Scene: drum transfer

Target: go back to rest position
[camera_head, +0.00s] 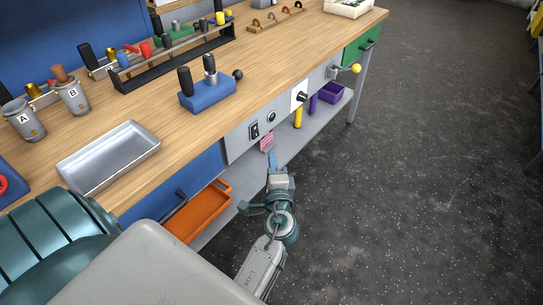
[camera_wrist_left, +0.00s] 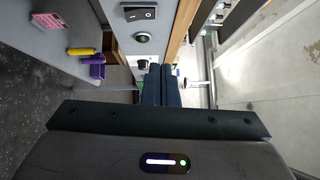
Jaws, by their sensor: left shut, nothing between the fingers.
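My left gripper (camera_head: 272,160) is in front of the workbench's front panel, below the level of the wooden top. Its narrow blue fingers are together with nothing between them. In the left wrist view the closed fingers (camera_wrist_left: 162,84) point toward the bench front, past the switch panel. My left arm (camera_head: 262,262) comes up from the bottom of the head view. My right gripper is not in view.
The workbench top (camera_head: 190,125) holds a metal tray (camera_head: 108,158), cans A (camera_head: 24,119) and B (camera_head: 72,97), and a blue block with black handles (camera_head: 208,92). An orange bin (camera_head: 200,212) sits on the lower shelf. The floor (camera_head: 430,170) to the right is clear.

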